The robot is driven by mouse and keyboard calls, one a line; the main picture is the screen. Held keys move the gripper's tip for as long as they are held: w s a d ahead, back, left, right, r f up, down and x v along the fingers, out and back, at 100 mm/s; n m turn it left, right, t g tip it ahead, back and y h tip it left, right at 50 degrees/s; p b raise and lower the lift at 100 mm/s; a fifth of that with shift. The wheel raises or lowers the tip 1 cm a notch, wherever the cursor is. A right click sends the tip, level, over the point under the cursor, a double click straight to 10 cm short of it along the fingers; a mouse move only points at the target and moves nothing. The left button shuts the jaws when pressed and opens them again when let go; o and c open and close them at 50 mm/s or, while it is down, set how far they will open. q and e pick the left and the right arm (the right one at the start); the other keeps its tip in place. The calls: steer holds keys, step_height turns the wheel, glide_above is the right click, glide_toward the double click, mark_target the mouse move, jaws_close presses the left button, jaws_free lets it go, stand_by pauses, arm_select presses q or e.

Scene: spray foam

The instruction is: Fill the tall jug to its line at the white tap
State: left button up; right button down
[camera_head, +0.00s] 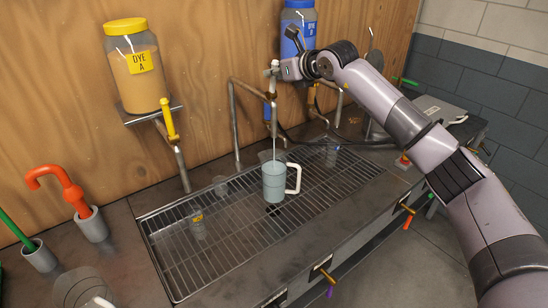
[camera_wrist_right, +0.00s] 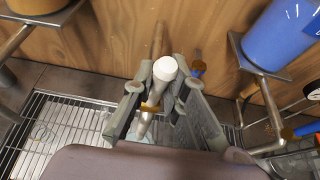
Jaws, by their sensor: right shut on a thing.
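The jug (camera_head: 274,184) stands upright on the metal grate, grey-blue with a white handle on its right side. A thin pale stream falls from the white tap (camera_head: 273,86) into the jug's mouth. The fill line and the exact level in the jug are too small to tell. My right gripper (camera_head: 283,68) is at the top of the tap. In the right wrist view, its fingers (camera_wrist_right: 163,98) are shut on the white tap lever (camera_wrist_right: 165,68). My left gripper is not in view.
The grate (camera_head: 190,268) has clear vessels (camera_head: 198,228) left of the jug. A yellow-lidded Dye A jar (camera_head: 135,75) and its yellow tap (camera_head: 169,120) stand at left. A blue Dye B jar (camera_head: 298,25) is behind my right arm. Orange and green tools stand in holders at far left.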

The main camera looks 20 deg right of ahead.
steer(key=shift+f, duration=0.2)
stand_by(0.3)
steer(key=shift+w+a+r+p, duration=0.2)
steer(key=shift+w+r+p, duration=0.15)
steer(key=c, duration=2.1)
jaws_free()
steer(key=shift+w, duration=0.25)
steer(key=o, duration=0.3)
steer(key=shift+w+a+f, duration=0.15)
steer(key=shift+w, duration=0.15)
steer(key=shift+o, duration=1.3)
steer(key=shift+s, duration=0.15)
